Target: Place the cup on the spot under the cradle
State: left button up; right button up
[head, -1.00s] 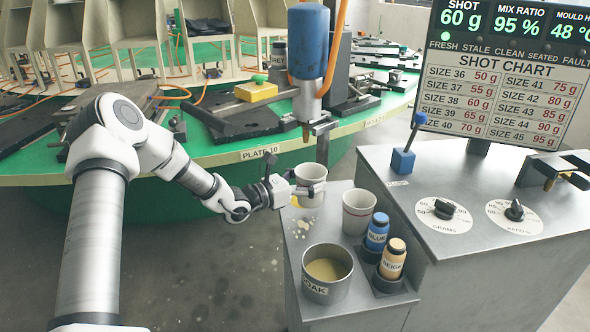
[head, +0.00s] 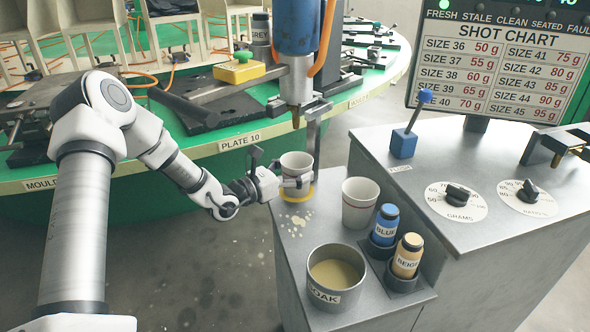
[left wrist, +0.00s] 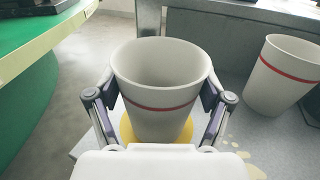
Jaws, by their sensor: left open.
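The white cup (head: 296,162) with a red band is upright at the yellow spot (head: 296,196) on the grey bench, below the nozzle and cradle (head: 311,109). My left gripper (head: 292,183) is open, with one finger on each side of this cup. In the left wrist view, the cup (left wrist: 160,92) sits between the fingers, and the yellow spot (left wrist: 127,130) shows on both sides of its base. The fingers partly hide the base in the head view, so I cannot tell whether it touches the spot.
A second white cup (head: 359,205) stands to the right. The soak pot (head: 334,281), blue bottle (head: 384,226) and beige bottle (head: 407,257) are nearer. Pale splashes mark the bench. The green carousel (head: 203,152) lies behind, and the shot chart screen (head: 507,62) stands right.

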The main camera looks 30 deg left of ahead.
pick_arm(q)
jog(key=o, duration=1)
jog(key=shift+a+f, duration=0.1)
jog(key=shift+a, duration=0.05)
